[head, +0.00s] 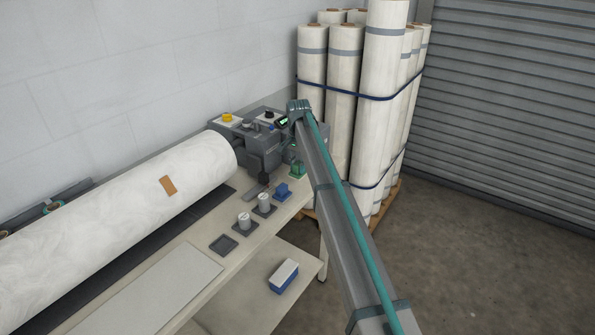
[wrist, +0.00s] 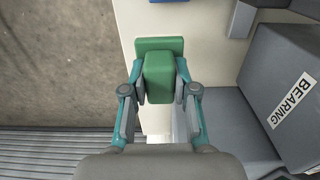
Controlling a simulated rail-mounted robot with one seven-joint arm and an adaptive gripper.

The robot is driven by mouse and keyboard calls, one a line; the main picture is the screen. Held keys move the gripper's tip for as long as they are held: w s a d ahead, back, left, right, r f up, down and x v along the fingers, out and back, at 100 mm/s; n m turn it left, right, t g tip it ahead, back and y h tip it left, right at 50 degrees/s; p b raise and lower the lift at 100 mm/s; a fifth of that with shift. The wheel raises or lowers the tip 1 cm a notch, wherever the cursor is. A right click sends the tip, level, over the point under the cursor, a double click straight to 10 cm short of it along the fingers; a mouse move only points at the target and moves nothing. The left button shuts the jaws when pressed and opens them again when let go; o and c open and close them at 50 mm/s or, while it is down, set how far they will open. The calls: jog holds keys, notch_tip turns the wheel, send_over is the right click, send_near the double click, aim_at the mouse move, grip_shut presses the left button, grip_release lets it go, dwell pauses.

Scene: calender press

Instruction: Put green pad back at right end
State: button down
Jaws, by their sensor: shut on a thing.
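The green pad (wrist: 159,78) is a green block between my gripper's two fingers (wrist: 160,84) in the wrist view. My gripper is shut on its sides. A wider flat green piece (wrist: 158,45) shows just beyond it, over the pale bench top; I cannot tell whether the pad touches the bench. In the head view the green pad (head: 297,169) shows small at the right end of the bench, near the press. There my gripper is mostly hidden behind my arm and the press.
The grey press housing marked BEARING (wrist: 285,85) stands close beside my gripper. A blue block (head: 282,190), two grey cylinders (head: 264,202) and an empty dark square tray (head: 223,245) line the bench edge (head: 205,262). Wrapped rolls (head: 345,95) stand behind.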

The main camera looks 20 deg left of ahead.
aim_at(297, 174)
jog(key=shift+w+a+f+p, duration=0.2)
jog(key=shift+w+f, duration=0.2)
jog(key=shift+f, duration=0.1)
jog(key=shift+w+a+f+p, duration=0.15)
jog(key=shift+w+a+f, duration=0.05)
jog(key=shift+w+f, duration=0.25)
jog(key=shift+f+p, duration=0.45)
jog(key=shift+f, duration=1.4)
jog(key=shift+f, duration=0.15)
jog(key=c, duration=0.9)
grip_release()
notch_tip(297, 174, up, 12)
jog(key=b, duration=0.3)
jog(key=shift+r, duration=0.2)
